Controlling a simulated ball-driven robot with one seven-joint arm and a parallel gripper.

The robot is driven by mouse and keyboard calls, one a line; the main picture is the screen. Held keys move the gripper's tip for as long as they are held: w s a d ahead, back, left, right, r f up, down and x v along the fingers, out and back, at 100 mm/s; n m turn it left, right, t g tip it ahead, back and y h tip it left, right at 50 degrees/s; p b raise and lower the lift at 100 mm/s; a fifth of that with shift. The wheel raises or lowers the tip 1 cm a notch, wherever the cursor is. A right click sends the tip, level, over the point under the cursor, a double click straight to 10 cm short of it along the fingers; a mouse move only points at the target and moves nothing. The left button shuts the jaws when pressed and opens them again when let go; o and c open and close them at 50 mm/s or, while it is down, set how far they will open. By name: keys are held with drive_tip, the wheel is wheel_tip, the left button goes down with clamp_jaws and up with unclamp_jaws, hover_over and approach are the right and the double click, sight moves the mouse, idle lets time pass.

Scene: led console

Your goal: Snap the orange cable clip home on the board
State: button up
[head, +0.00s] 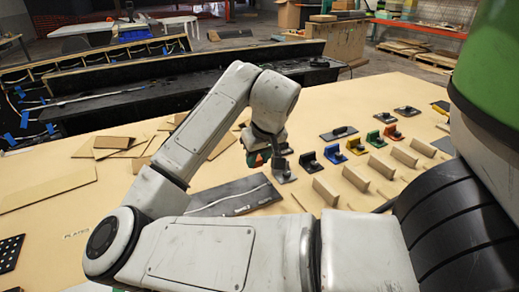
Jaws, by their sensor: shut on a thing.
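My gripper (261,156) is partly hidden behind my arm's last link and points down beside the right end of the dark board. A small orange-red patch (252,160) with a teal bit shows at its fingers. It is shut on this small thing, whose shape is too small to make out. The dark board (225,199) lies flat on the table, with a pale cable line along it; my forearm hides part of it. An orange-red clip (392,132) stands at the far end of a row of coloured clips, well to the right of my gripper.
A grey clip (284,176) stands close to the right of my gripper. Black, blue (334,155), yellow (356,147) and green (376,139) clips follow. Several wooden blocks (326,191) stand in front. Wood offcuts (110,143) lie on the left. A black console (150,90) stands behind the table.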

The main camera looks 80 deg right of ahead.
drive_tip(key=shift+d+f, duration=0.2)
drive_tip(key=shift+d, duration=0.1)
drive_tip(key=b, duration=0.7)
hover_over(257, 188)
drive_tip(key=a, duration=0.1)
drive_tip(key=f, duration=0.6)
drive_tip(key=shift+s+f, duration=0.1)
drive_tip(key=shift+s, duration=0.25)
drive_tip(key=shift+f+b, duration=0.4)
drive_tip(key=shift+f, duration=0.85)
idle(0.9)
drive_tip(key=o, duration=1.1)
drive_tip(key=shift+r, duration=0.1)
drive_tip(key=p+v, duration=0.1)
drive_tip(key=v, duration=0.9)
drive_tip(key=shift+s+a+r, duration=0.15)
drive_tip(key=shift+r, duration=0.1)
